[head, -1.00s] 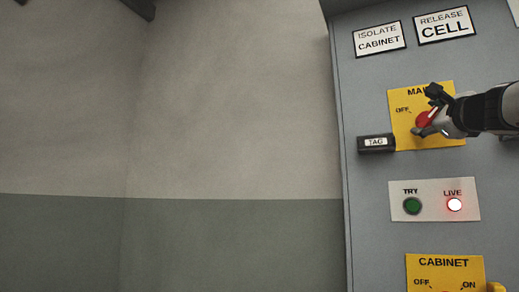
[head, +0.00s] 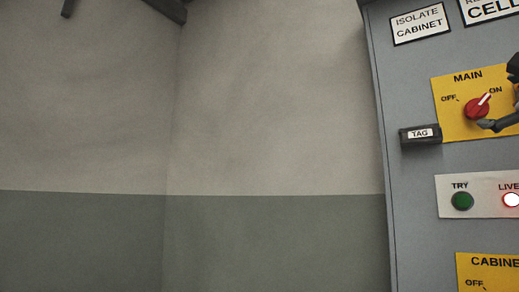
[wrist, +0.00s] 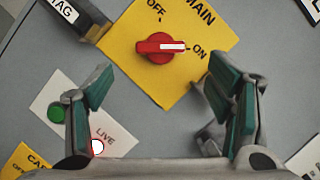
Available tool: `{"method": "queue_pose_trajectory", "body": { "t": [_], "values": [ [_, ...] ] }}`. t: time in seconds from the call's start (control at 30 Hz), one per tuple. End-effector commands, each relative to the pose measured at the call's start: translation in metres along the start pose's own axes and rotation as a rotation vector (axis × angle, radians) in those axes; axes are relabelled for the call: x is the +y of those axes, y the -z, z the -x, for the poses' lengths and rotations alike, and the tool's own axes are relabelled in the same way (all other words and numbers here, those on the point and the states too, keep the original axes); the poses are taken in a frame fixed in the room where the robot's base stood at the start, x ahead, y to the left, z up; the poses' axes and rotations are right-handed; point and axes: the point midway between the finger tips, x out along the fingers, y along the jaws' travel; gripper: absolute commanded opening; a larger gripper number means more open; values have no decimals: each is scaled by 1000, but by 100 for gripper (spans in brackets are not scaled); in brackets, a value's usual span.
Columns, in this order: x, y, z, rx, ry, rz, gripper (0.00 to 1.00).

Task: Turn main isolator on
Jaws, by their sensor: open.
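The main isolator is a red rotary knob (head: 477,108) with a white pointer on a yellow plate (head: 448,126) marked MAIN, OFF and ON. Its pointer is turned to the ON mark. The knob also shows in the wrist view (wrist: 160,47), with its pointer towards ON. My gripper (wrist: 160,90) is open, its two fingers wide apart, with nothing between the tips. The knob lies beyond the fingertips, apart from them. In the head view only part of my gripper shows at the right edge.
The LIVE lamp (head: 512,200) is lit and the green TRY button (head: 462,201) is beside it. A TAG holder (head: 420,134) juts out left of the yellow plate. A yellow CABINET plate (head: 485,262) is below. Bare wall fills the left.

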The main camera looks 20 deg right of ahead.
Motion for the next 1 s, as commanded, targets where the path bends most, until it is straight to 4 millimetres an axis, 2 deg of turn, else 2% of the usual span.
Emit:
{"method": "queue_pose_trajectory", "body": {
  "t": [0.1, 0.3, 0.87, 0.93, 1.0],
  "values": [
    [-1, 0, 18, -2, 1, -1, 74],
    [0, 0, 34, 0, 0, 0, 74],
    [0, 0, 36, 0, 0, 0, 74],
    [3, -1, 36, -3, -8, 6, 74],
    [15, -5, 35, -18, -37, 31, 74]
  ]
}}
